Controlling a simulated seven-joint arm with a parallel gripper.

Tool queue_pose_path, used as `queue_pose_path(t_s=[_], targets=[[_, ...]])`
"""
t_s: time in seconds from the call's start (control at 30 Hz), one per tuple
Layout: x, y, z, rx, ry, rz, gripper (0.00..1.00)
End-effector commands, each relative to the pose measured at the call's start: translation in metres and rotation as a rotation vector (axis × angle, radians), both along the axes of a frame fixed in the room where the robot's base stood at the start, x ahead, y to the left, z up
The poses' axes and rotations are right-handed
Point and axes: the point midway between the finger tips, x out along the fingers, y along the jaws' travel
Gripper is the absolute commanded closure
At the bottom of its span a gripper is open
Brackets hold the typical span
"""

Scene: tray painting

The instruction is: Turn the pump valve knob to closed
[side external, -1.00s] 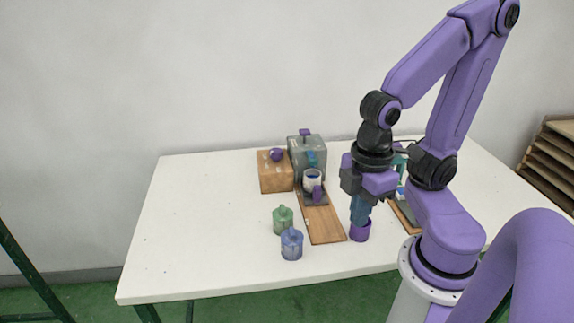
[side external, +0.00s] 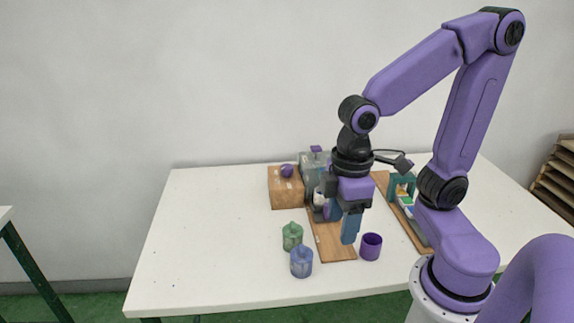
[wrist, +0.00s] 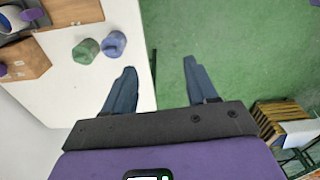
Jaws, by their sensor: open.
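A brown box (side external: 285,188) at the back of the table carries a round purple knob (side external: 286,170). Next to it stands a grey machine (side external: 310,163) with a purple piece (side external: 316,149) on top. I cannot tell which purple part is the pump valve knob, nor its setting. In the wrist view the brown box (wrist: 28,57) is at the left, its purple knob (wrist: 3,70) at the edge. My gripper (side external: 349,240) is over the wooden board, in front of the machine, hiding part of it. It is open and empty in the wrist view (wrist: 159,65).
A purple cup (side external: 371,246) stands just right of my fingers. A green jar (side external: 292,236) and a blue jar (side external: 301,263) stand left of the wooden board (side external: 334,250). A teal frame (side external: 402,184) is at the right. The table's left side is clear.

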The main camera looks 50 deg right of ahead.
Motion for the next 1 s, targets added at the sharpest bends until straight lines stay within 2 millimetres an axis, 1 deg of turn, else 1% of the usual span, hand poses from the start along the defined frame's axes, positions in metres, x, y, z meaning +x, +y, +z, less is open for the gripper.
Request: queue_pose_path(t_s=[0.03,0.13,0.23,0.37,0.4,0.47,0.5,0.57,0.6,0.67,0.7,0.77,0.8,0.87,0.9,0.97,1.0], targets=[[0.020,0.005,0.005,-0.002,0.002,-0.079,0.43],[0.059,0.010,0.014,-0.003,0.004,-0.235,0.43],[0.099,0.009,0.022,-0.003,0.006,-0.389,0.43],[0.151,-0.002,0.029,-0.004,0.010,-0.589,0.43],[0.167,-0.007,0.031,-0.005,0.012,-0.649,0.43],[0.190,-0.018,0.033,-0.006,0.013,-0.743,0.43],[0.205,-0.025,0.035,-0.005,0.014,-0.804,0.43],[0.228,-0.039,0.036,-0.005,0.016,-0.897,0.43],[0.242,-0.049,0.037,-0.006,0.017,-0.958,0.43],[0.262,-0.066,0.037,-0.005,0.018,-1.050,0.43],[0.275,-0.078,0.038,-0.005,0.019,-1.111,0.43],[0.292,-0.099,0.037,-0.005,0.021,-1.204,0.43],[0.303,-0.113,0.037,-0.006,0.023,-1.266,0.43],[0.318,-0.137,0.036,-0.005,0.024,-1.359,0.43],[0.327,-0.153,0.035,-0.005,0.025,-1.419,0.43],[0.338,-0.178,0.033,-0.004,0.026,-1.511,0.43],[0.344,-0.195,0.032,-0.004,0.027,-1.571,0.43]])
